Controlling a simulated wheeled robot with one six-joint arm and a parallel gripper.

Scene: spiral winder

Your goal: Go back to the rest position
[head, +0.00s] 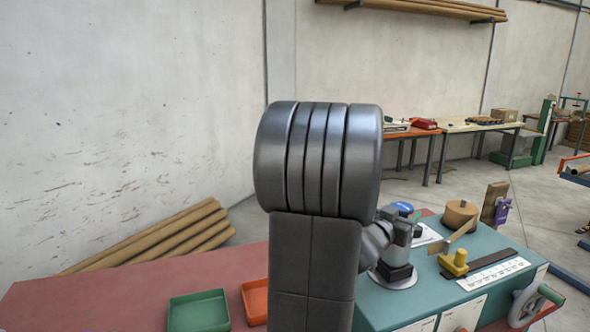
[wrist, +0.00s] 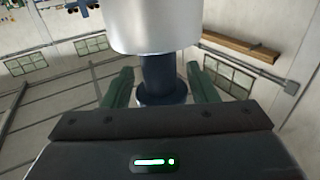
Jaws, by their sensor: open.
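My gripper (wrist: 163,86) shows in the wrist view as two green fingers spread wide apart. Nothing is clasped between them. A silver cylinder over a dark blue post and disc fills the gap in that picture; I cannot tell how far off it is or whether it is part of me. In the head view my dark arm link stands upright in the middle, and the fingers cannot be made out.
A teal bench (head: 450,290) stands right of my arm, with a yellow clamp block (head: 455,262) and a brown roll (head: 460,214). A green tray (head: 198,312) and an orange tray (head: 256,301) lie on the red table (head: 100,298). Tubes (head: 170,235) lean by the wall.

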